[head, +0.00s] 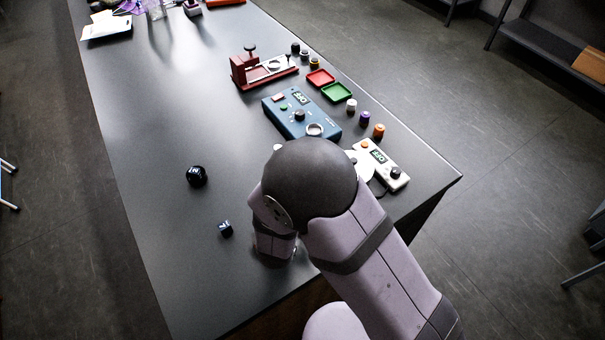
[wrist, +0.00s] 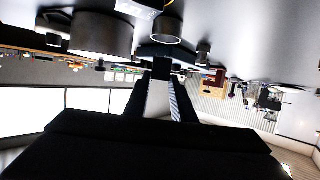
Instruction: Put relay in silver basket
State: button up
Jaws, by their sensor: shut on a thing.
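My gripper (wrist: 162,78) shows in the wrist view, which is upside down. It is shut on a small dark block (wrist: 162,66), seemingly the relay, though its markings are too dark to read. In the head view my own arm hides the gripper and what it holds. A silver, open-topped cup (wrist: 167,28), possibly the silver basket, shows beyond the fingertips in the wrist view, apart from the held block. In the head view a silver ring-shaped rim (head: 315,129) shows on the blue device; I cannot tell whether it is the same cup.
A blue device (head: 290,108), a white meter (head: 385,165), red tray (head: 320,78), green tray (head: 337,92) and red stand (head: 250,72) line the right side. A black round object (head: 196,176) and small dark cube (head: 225,228) stand left of my arm. The table's left-middle is clear.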

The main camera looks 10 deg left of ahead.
jog(key=shift+f+b, duration=0.6)
jog(key=shift+f, duration=0.4)
jog(key=o, duration=1.1)
jog(key=shift+r, duration=0.1)
notch_tip(320, 180, up, 7)
jog(key=p, duration=0.6)
